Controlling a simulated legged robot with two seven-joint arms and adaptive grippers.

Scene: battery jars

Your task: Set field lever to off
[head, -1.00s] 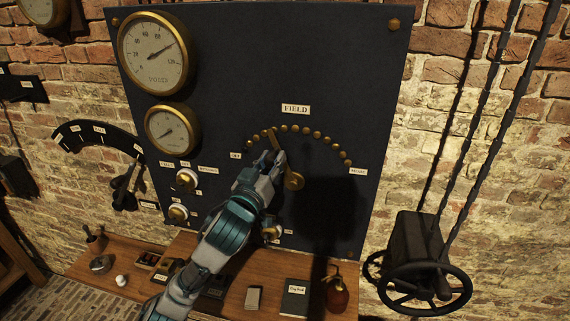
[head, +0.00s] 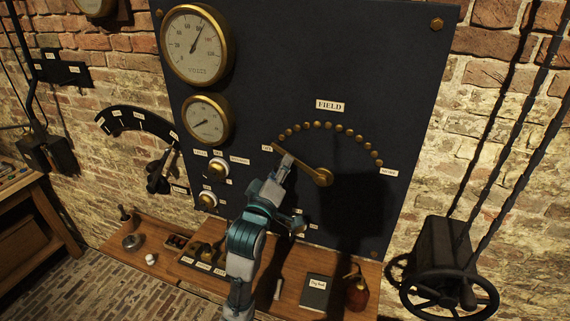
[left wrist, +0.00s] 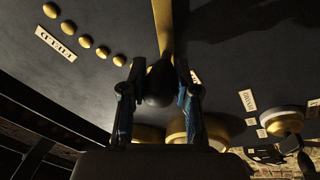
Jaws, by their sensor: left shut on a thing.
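The field lever (head: 303,168) is a brass arm on a round pivot, mounted on the dark panel below the FIELD label (head: 330,106). It points left and slightly up, its outer end beside the small label at the left end of the arc of brass studs (head: 325,126). My left gripper (head: 287,160) is shut on the lever's handle. In the left wrist view, the dark rounded handle (left wrist: 159,84) sits between the two fingers, with the brass lever (left wrist: 163,25) behind it. The label by the lever's end is partly covered. My right gripper is not in view.
Two brass-rimmed gauges (head: 198,45) and white knobs (head: 217,166) are left of the lever. A wooden shelf (head: 130,231) below holds a dark book (head: 315,292) and a red-brown bottle (head: 357,293). A black handwheel (head: 450,298) stands right.

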